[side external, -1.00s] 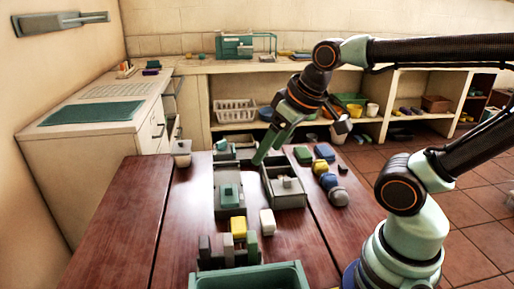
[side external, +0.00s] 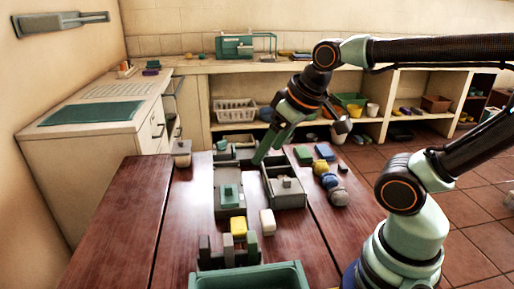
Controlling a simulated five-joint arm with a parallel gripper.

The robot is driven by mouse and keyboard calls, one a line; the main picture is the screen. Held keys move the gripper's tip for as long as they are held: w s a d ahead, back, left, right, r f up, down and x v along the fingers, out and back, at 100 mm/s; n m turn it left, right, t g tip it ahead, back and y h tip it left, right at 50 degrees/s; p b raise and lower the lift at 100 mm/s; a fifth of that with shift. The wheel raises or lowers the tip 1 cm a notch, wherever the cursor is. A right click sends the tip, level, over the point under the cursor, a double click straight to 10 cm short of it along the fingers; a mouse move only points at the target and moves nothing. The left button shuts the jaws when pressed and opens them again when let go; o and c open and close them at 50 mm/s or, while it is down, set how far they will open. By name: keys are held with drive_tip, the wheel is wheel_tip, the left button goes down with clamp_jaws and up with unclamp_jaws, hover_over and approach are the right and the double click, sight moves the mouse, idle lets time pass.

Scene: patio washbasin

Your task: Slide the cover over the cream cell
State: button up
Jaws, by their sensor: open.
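A long grey box (side external: 229,207) stands on the table, with a teal block with a raised knob (side external: 230,191) on it. To its right is a second grey open-topped box (side external: 291,203), with a grey piece with a pale knob (side external: 287,183) inside. I cannot tell which piece is the cover or which compartment is the cream cell. My gripper (side external: 259,159) is open and points down and left at the far end of the right-hand box. The fingers overlap in this view, so whether they touch anything is unclear.
Yellow (side external: 238,226) and white (side external: 267,222) blocks stand in front of the boxes. A grey rack (side external: 228,259) and a green bin (side external: 250,277) are at the near edge. Several coloured pieces (side external: 329,180) lie to the right. The table's left side is mostly clear.

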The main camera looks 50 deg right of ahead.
drive_tip(key=c, duration=0.3)
drive_tip(key=m+g, duration=0.6)
drive_tip(key=m, duration=0.3)
hover_over(287, 179)
wheel_tip(287, 179, down, 7)
wheel_tip(287, 179, down, 12)
drive_tip(key=shift+r, duration=0.1)
clamp_jaws()
idle(0.6)
